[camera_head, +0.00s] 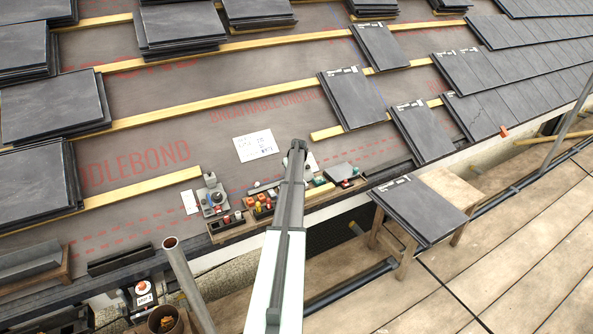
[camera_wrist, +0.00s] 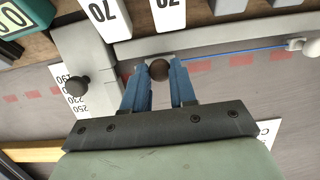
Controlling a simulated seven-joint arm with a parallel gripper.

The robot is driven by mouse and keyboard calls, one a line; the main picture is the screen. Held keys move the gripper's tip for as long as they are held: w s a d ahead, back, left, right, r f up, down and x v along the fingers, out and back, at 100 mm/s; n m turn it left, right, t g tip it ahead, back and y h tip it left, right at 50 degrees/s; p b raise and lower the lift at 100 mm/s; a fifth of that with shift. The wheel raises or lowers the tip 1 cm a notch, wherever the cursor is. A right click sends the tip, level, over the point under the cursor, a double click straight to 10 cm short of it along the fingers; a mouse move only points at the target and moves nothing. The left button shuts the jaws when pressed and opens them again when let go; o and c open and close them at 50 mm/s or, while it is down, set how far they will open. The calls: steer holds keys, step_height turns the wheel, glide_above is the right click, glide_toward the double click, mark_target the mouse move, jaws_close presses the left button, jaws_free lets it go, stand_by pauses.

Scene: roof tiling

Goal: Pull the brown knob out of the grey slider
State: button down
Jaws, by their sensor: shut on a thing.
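The brown knob (camera_wrist: 159,70) is a small dark round ball in the wrist view, between my two blue fingertips. My gripper (camera_wrist: 160,76) is shut on it. A light grey bar (camera_wrist: 235,36) runs just behind the fingertips and looks like the grey slider. The knob appears right at the bar's near edge; I cannot tell whether it is still seated in it. In the head view my arm covers the gripper, the knob and most of the slider.
A grey plate (camera_wrist: 85,45) with a dark knob (camera_wrist: 77,86) and a number scale stands left of my fingers. Blocks marked 70 (camera_wrist: 105,20) are close behind. A blue cord (camera_wrist: 245,52) runs right. Stacked slates (camera_head: 420,208) and a wooden stool (camera_head: 455,185) stand to the right.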

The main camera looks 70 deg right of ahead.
steer(key=shift+w+a, duration=0.3)
steer(key=shift+a, duration=0.05)
steer(key=c, duration=0.9)
jaws_free()
steer(key=shift+d, duration=0.1)
steer(key=v, duration=1.4)
steer(key=shift+f, duration=0.1)
